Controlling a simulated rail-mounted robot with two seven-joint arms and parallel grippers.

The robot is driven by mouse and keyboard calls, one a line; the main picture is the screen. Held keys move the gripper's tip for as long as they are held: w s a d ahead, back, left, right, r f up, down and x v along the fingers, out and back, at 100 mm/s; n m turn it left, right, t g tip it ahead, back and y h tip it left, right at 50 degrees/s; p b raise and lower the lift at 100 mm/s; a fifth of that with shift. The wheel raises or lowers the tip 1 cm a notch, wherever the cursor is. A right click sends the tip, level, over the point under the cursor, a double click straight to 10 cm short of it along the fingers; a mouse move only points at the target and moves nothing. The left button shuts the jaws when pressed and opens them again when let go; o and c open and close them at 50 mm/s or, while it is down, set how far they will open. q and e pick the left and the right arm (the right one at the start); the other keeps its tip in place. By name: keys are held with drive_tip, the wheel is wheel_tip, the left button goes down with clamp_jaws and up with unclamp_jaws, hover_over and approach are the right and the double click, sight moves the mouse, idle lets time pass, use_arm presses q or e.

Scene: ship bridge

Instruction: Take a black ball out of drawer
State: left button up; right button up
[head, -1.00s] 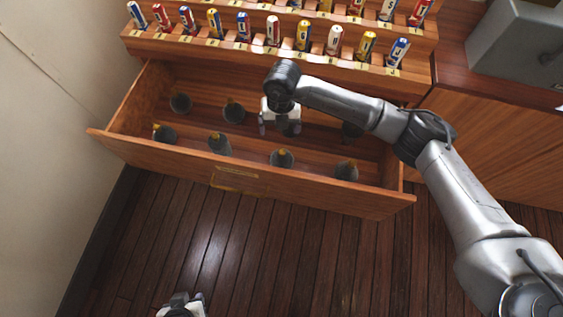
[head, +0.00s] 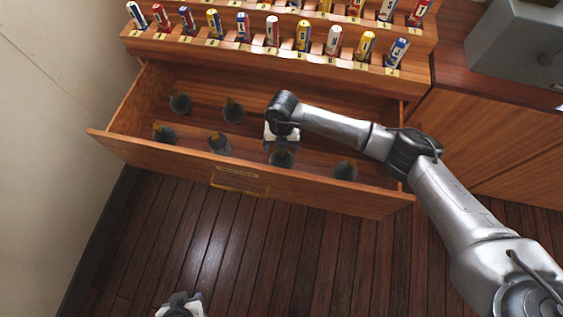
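The wooden drawer (head: 135,150) is pulled open below the flare rack. In it stand several black balls, dark rounded things with small yellowish tips: at the back left (head: 180,103), back middle (head: 233,112), front left (head: 165,134), front middle (head: 219,144) and front right (head: 345,170). My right gripper (head: 281,144) points down into the drawer, directly above or at another black ball (head: 281,160) in the front row. Its fingertips are hard to make out, and contact cannot be told. My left gripper (head: 181,305) is at the bottom edge over the floor, partly cut off, away from the drawer.
A stepped rack (head: 270,45) with several coloured flares stands above the drawer. A grey metal box (head: 515,45) sits on the wooden cabinet at the right. A pale wall (head: 50,120) borders the left. The plank floor (head: 240,250) before the drawer is clear.

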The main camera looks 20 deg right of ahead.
sight(281, 153)
drive_tip(key=shift+s+a+f, duration=0.1)
drive_tip(key=shift+s+f, duration=0.05)
drive_tip(key=shift+f, duration=1)
drive_tip(key=shift+s+f, duration=0.1)
drive_tip(key=shift+f, duration=1.05)
drive_tip(key=c, duration=1.3)
drive_tip(key=shift+o, duration=0.2)
